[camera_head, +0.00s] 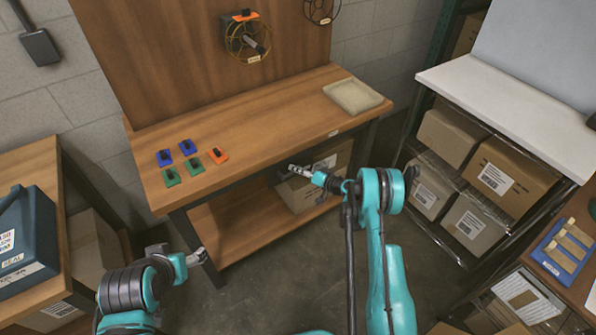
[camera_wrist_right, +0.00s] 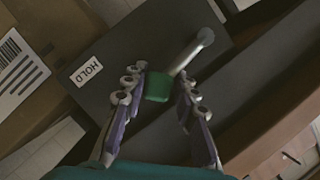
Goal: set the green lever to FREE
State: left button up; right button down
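The green lever shows in the right wrist view as a green end piece (camera_wrist_right: 158,86) on a grey rod that runs up and right to a rounded end. It lies over a dark panel. A white HOLD label (camera_wrist_right: 88,72) is on this panel, left of the green piece. No FREE label shows. My right gripper (camera_wrist_right: 161,82) is open, with one finger on either side of the green piece; firm contact cannot be told. In the head view my right gripper (camera_head: 306,172) is at the front of the wooden bench. My left gripper (camera_head: 199,257) hangs low, its fingers too small to judge.
The wooden bench (camera_head: 270,125) holds small blue, green and orange pieces and a pale tray (camera_head: 353,96). A cardboard box (camera_head: 300,195) stands on its lower shelf. A shelf with boxes (camera_head: 505,170) is at the right. The floor before the bench is clear.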

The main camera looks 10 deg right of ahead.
jog(key=shift+s+a+r+n+h, duration=0.1)
jog(key=shift+r+n+h, duration=0.25)
jog(key=shift+n, duration=0.15)
jog(key=c, duration=1.2)
grip_release()
